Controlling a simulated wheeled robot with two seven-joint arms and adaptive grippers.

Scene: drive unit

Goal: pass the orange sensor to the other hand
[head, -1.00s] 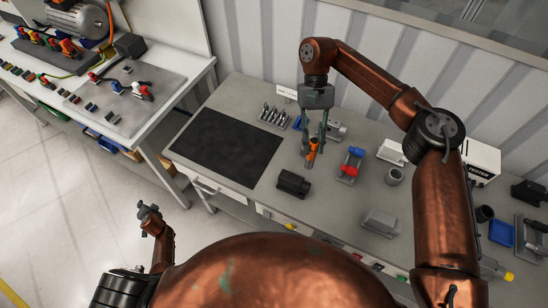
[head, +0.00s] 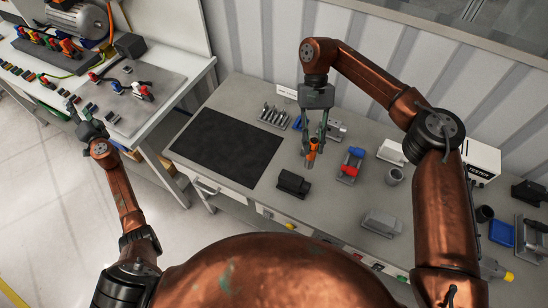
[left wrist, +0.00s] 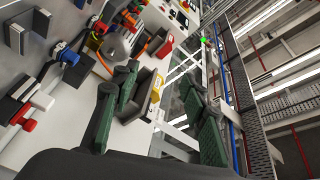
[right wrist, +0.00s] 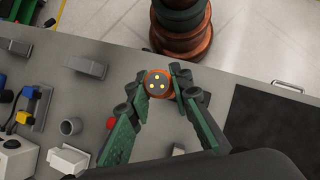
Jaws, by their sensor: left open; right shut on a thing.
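The orange sensor (head: 312,147) is held upright over the grey workbench (head: 225,98) in the head view. My right gripper (head: 313,143) is shut on it from above. In the right wrist view the sensor's round end (right wrist: 157,84), with several yellow dots, sits between the fingertips of my right gripper (right wrist: 160,86). My left gripper (head: 73,106) is open and empty near the front edge of the left bench, far from the sensor. Its spread green fingers also show in the left wrist view (left wrist: 162,110).
A black mat (head: 227,143) lies left of the sensor. A black block (head: 293,183), a holder with red and blue parts (head: 350,164) and a grey cup (head: 394,176) stand nearby. The left bench (head: 180,80) carries plugs, cables and a motor (head: 78,17).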

